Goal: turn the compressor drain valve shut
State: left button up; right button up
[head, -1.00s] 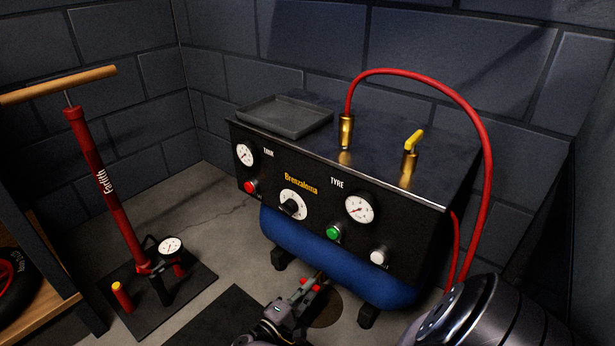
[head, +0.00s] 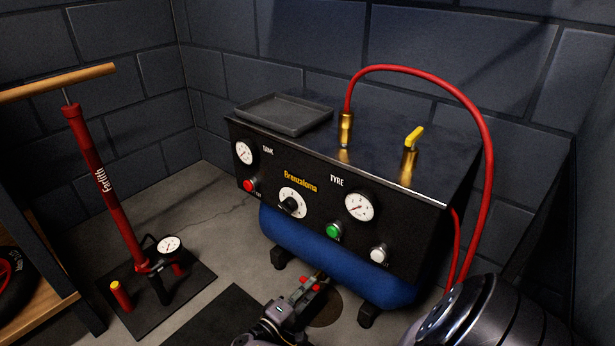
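The compressor (head: 330,215) has a black control box on a blue tank. On its top, right of the middle, a brass valve (head: 409,165) stands upright with a yellow lever (head: 414,137) slanting up to the right. I cannot tell whether this is the drain valve or whether it is shut. My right gripper (head: 310,286), grey with red pads, is low in front of the tank, well below the yellow lever and apart from it. Its pads sit close together and the gap is too small to judge. My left gripper is not in view.
A red hose (head: 487,150) arches from a brass fitting (head: 345,130) over the compressor's right side. A grey tray (head: 284,113) sits on the top's left. A red floor pump (head: 103,180) stands at left. The top around the lever is clear.

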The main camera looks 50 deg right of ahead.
jog(key=shift+o, duration=1.4)
